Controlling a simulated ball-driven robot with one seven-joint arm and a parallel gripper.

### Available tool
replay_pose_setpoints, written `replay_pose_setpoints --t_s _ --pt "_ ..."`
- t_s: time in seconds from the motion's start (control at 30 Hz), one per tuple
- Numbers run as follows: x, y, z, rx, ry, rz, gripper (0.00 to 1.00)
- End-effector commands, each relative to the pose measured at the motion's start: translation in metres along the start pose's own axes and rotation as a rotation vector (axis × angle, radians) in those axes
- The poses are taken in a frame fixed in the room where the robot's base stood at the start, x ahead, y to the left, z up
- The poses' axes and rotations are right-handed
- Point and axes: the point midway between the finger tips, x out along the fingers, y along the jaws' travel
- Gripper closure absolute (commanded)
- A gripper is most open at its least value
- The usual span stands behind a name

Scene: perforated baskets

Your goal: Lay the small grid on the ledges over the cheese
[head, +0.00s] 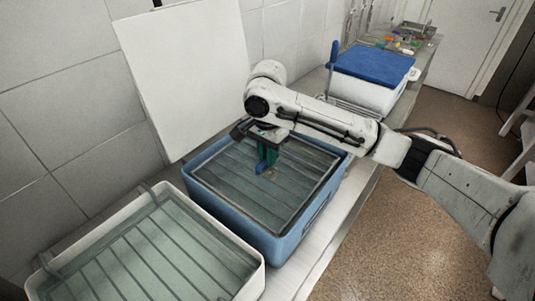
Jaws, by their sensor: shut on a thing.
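A blue crate (235,228) stands on the counter in the middle of the head view. A dark grey-green slatted panel, which I take for the small grid (232,187), fills its opening and looks about level, just inside the rim. My gripper (265,167) points down over the middle of the crate and is shut on the small grid. I cannot tell whether the grid rests on the ledges or hangs slightly above them. The ledges and the cheese are hidden beneath it.
A white tub (258,279) with greenish slatted contents stands close at left front. A white board (185,75) leans on the tiled wall behind. A white container with a blue lid (372,63) stands farther along the counter (325,243), with small coloured items beyond.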

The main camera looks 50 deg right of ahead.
Motion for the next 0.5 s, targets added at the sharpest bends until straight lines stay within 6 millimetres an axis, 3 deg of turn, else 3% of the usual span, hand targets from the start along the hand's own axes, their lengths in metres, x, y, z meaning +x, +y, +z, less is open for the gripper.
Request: replay_pose_setpoints --t_s 0.5 --pt "0.006 -0.0003 -0.0001 0.001 0.0 -0.001 1.0"
